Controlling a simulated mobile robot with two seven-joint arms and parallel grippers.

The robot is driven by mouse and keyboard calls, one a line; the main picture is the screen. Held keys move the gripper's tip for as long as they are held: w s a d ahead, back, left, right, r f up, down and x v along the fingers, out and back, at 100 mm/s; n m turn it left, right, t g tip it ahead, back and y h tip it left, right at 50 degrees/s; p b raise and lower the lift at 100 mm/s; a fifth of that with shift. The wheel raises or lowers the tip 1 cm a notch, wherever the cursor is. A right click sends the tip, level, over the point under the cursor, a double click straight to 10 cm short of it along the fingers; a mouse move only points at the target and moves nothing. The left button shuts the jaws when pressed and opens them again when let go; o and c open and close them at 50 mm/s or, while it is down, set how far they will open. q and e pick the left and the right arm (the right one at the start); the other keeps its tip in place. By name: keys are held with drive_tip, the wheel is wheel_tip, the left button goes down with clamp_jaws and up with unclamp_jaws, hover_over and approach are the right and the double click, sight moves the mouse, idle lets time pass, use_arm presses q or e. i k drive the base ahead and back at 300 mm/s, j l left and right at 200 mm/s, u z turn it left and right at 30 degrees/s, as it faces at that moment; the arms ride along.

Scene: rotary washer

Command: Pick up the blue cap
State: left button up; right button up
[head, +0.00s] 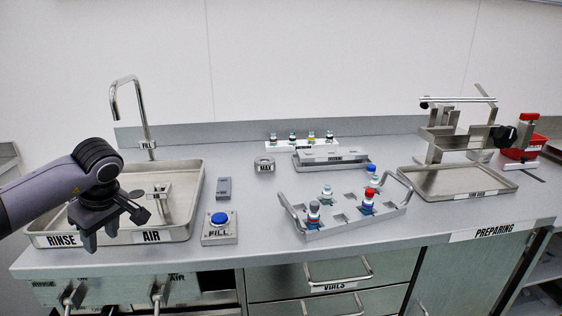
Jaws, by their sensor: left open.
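A vial with a blue cap (371,168) stands at the back right of the metal vial rack (340,232). I cannot tell which blue top is the task's cap. My left gripper (100,236) is open and points down over the front of the rinse basin, far left of the rack. Nothing shows between its fingers. My right gripper is out of view.
A blue FILL button (220,218) sits between the basin (190,212) and the rack. A tap (140,110) rises behind the basin. Several small vials line a white holder (302,144) at the back. A metal stand (455,140) with a tray is at the right.

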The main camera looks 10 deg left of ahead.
sight(371, 170)
drive_tip(key=l+u, duration=0.4)
drive_tip(key=i+l+u, duration=0.1)
drive_tip(key=u, duration=0.25)
drive_tip(key=l+u, duration=0.9)
drive_tip(key=u, duration=0.25)
drive_tip(key=l+u, duration=0.1)
drive_tip(key=u, duration=0.6)
drive_tip(key=l+z, duration=0.2)
drive_tip(key=l, duration=0.25)
drive_tip(key=z, duration=0.45)
drive_tip(key=l+z, duration=0.1)
drive_tip(key=z, duration=0.35)
drive_tip(key=i+z, duration=0.1)
drive_tip(key=z, duration=0.8)
drive_tip(key=i+z, duration=0.1)
drive_tip(key=z, duration=0.85)
drive_tip(key=i+z, duration=0.1)
drive_tip(key=z, duration=0.35)
drive_tip(key=j+z, duration=0.1)
drive_tip(key=z, duration=0.35)
